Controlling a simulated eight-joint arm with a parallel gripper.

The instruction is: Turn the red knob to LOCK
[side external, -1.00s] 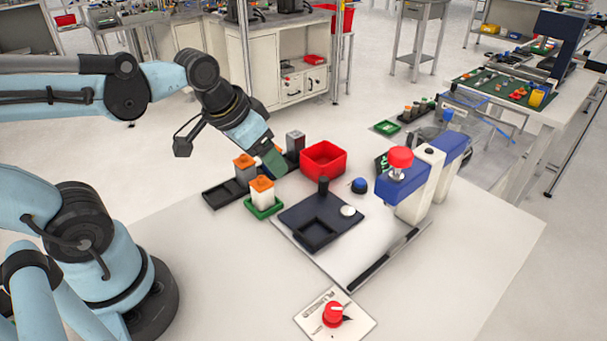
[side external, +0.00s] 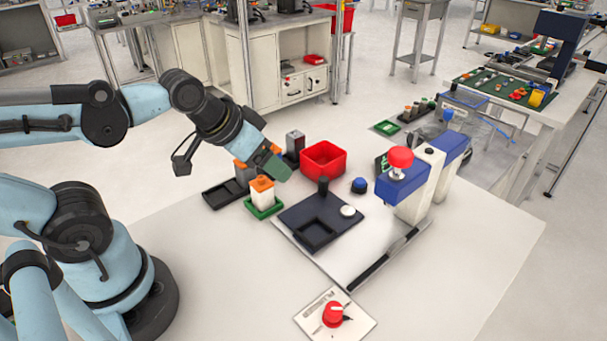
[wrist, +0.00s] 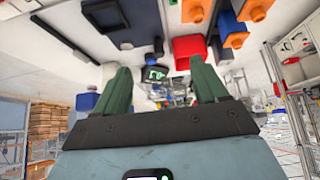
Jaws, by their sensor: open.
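The red knob (side external: 333,313) sits on a white plate (side external: 357,328) lettered "PLUNGER" at the front of the table in the side external view. A light mark shows on the knob's top; I cannot read a LOCK label. My gripper (side external: 280,170) is above the back left of the table, near the orange-topped blocks and the red bin, well apart from the knob. In the wrist view my gripper (wrist: 165,85) has its two green fingers spread wide with nothing between them. The knob is not recognisable in the wrist view.
Orange-topped blocks (side external: 262,190) stand in trays below my gripper. A red bin (side external: 325,160) is behind. A dark fixture plate (side external: 318,218) with a black post lies mid-table. A blue-and-white press (side external: 405,185) with a red top stands at right. The front left of the table is clear.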

